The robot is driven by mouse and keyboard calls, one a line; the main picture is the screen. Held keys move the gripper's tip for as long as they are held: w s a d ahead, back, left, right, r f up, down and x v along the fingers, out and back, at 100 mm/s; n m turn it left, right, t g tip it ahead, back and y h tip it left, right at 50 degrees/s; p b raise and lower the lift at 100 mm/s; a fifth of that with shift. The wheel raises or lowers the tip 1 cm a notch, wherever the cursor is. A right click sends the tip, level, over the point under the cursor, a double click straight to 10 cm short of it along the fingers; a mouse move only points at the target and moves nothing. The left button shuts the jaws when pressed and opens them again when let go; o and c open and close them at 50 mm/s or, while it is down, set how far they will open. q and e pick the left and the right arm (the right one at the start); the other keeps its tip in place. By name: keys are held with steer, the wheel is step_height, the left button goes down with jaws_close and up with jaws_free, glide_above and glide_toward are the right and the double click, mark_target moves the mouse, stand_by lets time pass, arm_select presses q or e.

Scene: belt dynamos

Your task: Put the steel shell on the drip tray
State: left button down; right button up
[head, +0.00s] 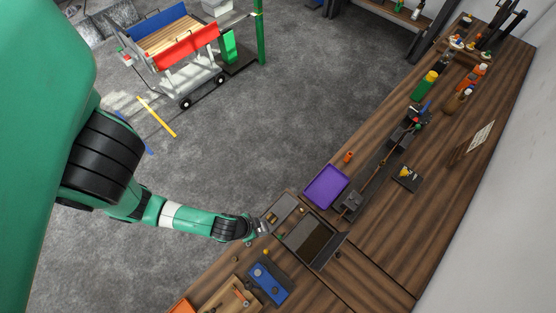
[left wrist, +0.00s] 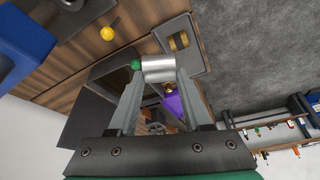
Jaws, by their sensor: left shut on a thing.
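The steel shell (left wrist: 158,68) is a short, shiny silver cylinder. In the left wrist view it is between the fingertips of my left gripper (left wrist: 159,76), which is shut on it. A small green ball (left wrist: 136,65) shows at the shell's left end; I cannot tell if they touch. In the head view my left gripper (head: 264,227) is over the bench, beside a grey tray (head: 278,210) and a dark rectangular tray (head: 312,239). A purple tray (head: 326,187) lies farther along the bench. The frames do not show which is the drip tray. My right gripper is not in view.
A blue block (head: 268,285) and a wooden board (head: 236,296) are at the near end of the bench. A dark rail-like fixture (head: 372,178) runs along it past the purple tray. Bottles (head: 425,87) stand farther back. A red-sided cart (head: 188,46) is on the floor.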

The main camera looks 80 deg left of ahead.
arm_select(q)
steer(key=shift+w+a+f+b, duration=0.2)
steer(key=shift+w+f+b, duration=0.05)
steer(key=shift+f+b, duration=0.1)
steer(key=b, duration=0.4)
glide_toward(285, 206)
steer(key=w+f+b, duration=0.1)
steer(key=b, duration=0.2)
steer(key=shift+w+f, duration=0.3)
steer(key=shift+f, duration=0.05)
steer(key=shift+w+a+f+b, duration=0.15)
steer(key=shift+f+b, duration=0.25)
steer(key=shift+f, duration=0.55)
steer(key=shift+w+a+f+b, duration=0.15)
steer(key=shift+f+b, duration=0.25)
steer(key=shift+f, duration=0.55)
steer(key=shift+f, duration=0.15)
steer(key=c, duration=0.8)
jaws_free()
steer(key=shift+o, duration=1)
